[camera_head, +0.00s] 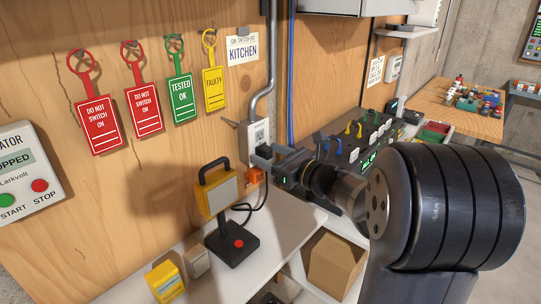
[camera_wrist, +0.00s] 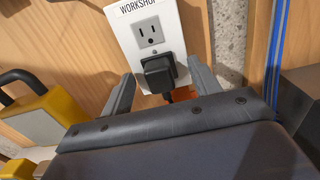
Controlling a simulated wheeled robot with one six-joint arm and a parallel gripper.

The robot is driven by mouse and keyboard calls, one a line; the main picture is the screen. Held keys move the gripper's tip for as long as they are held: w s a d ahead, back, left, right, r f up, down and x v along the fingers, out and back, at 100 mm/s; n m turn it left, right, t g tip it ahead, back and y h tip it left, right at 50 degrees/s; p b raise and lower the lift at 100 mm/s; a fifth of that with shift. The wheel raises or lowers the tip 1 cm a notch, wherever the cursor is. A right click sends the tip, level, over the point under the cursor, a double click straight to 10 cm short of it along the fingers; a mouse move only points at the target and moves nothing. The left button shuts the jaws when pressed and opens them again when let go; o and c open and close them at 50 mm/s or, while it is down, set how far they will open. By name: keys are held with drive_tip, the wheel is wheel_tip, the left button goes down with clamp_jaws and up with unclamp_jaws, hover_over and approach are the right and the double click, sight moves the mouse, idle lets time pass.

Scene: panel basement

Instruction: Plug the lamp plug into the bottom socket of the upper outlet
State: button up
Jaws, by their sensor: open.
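The white outlet plate (camera_wrist: 137,13), labelled WORKSHOP, is on the wooden wall panel. Its top socket (camera_wrist: 149,33) is empty. The black plug (camera_wrist: 159,75) sits against the plate over the bottom socket, which it hides; I cannot tell how deep it is. In the head view the plug (camera_head: 263,150) shows at the plate with a cable below. The yellow lamp (camera_head: 217,195) stands on the white bench, a black cable beside it. My gripper (camera_wrist: 161,70) is open, its fingers on either side of the plug with gaps visible.
An orange item (camera_head: 253,177) is just below the plate. A grey conduit (camera_head: 268,85) runs above it. A black panel with coloured levers (camera_head: 362,140) is to the right. Yellow and beige boxes (camera_head: 165,282) stand left of the lamp. A cardboard box (camera_head: 335,262) is below the bench.

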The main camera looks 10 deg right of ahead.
drive_tip(key=shift+s, duration=0.1)
drive_tip(key=b+v, duration=0.2)
drive_tip(key=v, duration=0.8)
drive_tip(key=shift+s+d, duration=0.2)
drive_tip(key=shift+s, duration=0.05)
drive_tip(key=shift+w+a, duration=0.1)
drive_tip(key=p+x, duration=0.2)
drive_tip(key=x, duration=0.8)
drive_tip(key=shift+w+a, duration=0.1)
drive_tip(key=shift+w, duration=0.15)
drive_tip(key=shift+s, duration=0.1)
drive_tip(key=shift+s, duration=0.1)
